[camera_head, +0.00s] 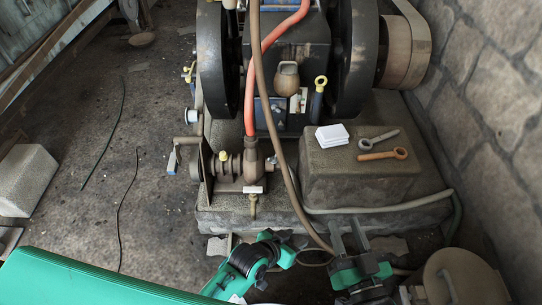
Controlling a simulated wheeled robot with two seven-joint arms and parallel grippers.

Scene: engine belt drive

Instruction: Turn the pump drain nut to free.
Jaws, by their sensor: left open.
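The pump (236,165) sits low on the front left of the engine's stone base, with a red hose running down to it. A small brass fitting (253,206) hangs below a pale crosspiece (254,190) at the pump's front; it looks like the drain nut, though it is too small to tell its state. My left gripper (276,238) is open, below the fitting in the picture and apart from it. My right gripper (349,232) has its two dark fingers spread and empty, in front of the stone block.
Two wrenches, one grey (379,138) and one orange-brown (383,155), lie on the stone block (350,188) beside a white box (332,135). A brown hose (277,150) hangs down between the pump and block. A round lidded container (462,280) stands at lower right.

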